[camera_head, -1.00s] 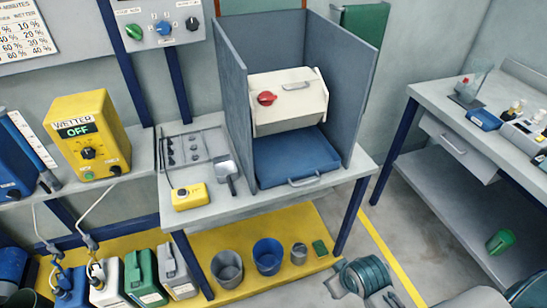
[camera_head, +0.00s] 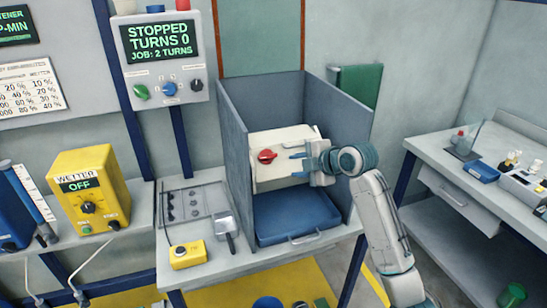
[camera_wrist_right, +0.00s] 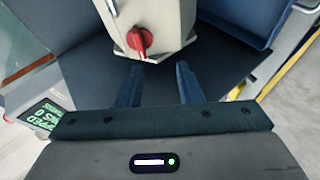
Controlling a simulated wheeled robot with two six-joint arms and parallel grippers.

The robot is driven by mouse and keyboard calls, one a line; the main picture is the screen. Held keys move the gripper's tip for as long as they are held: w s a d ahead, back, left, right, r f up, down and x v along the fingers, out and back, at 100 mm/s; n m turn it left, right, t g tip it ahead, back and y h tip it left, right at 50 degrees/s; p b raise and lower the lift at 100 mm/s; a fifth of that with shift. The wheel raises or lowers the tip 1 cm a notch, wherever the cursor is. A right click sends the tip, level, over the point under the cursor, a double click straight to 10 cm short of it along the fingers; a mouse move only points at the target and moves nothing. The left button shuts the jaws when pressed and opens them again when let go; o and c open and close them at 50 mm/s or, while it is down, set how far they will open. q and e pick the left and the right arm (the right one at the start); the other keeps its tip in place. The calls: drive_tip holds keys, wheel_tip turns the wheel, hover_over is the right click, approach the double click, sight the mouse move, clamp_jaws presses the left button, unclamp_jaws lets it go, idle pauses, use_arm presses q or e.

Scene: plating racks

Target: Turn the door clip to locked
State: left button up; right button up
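The door clip is a red knob (camera_head: 267,156) on the front of a cream box (camera_head: 284,140) inside a grey three-sided booth. In the right wrist view the red clip (camera_wrist_right: 140,40) shows just beyond my fingertips. My right gripper (camera_head: 293,165) reaches in from the right, its blue fingers pointing left toward the clip and apart from it. In the right wrist view its two fingers (camera_wrist_right: 158,72) are spread with nothing between them. The box's grey handle is not clearly visible behind the gripper. My left gripper is not in view.
A blue tray (camera_head: 290,238) lies below the box, and the booth's grey walls (camera_head: 236,135) stand around it. A yellow pendant (camera_head: 187,255) and a scoop (camera_head: 226,228) sit on the bench at left. A panel screen (camera_head: 159,41) reads "STOPPED, TURNS 0, JOB: 2 TURNS".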

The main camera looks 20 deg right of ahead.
sight(270, 157)
drive_tip(key=shift+n, duration=0.5)
drive_tip(key=w+a+p, duration=0.1)
drive_tip(key=w, duration=0.2)
drive_tip(key=w+a+f+p, duration=0.1)
drive_tip(key=w, duration=0.1)
drive_tip(key=w+a+p, duration=0.1)
drive_tip(key=w, duration=0.2)
drive_tip(key=shift+w+a+f, duration=0.25)
drive_tip(key=shift+w, duration=0.05)
drive_tip(key=shift+x, duration=0.75)
drive_tip(key=shift+c, duration=0.2)
drive_tip(key=shift+f, duration=0.1)
clamp_jaws()
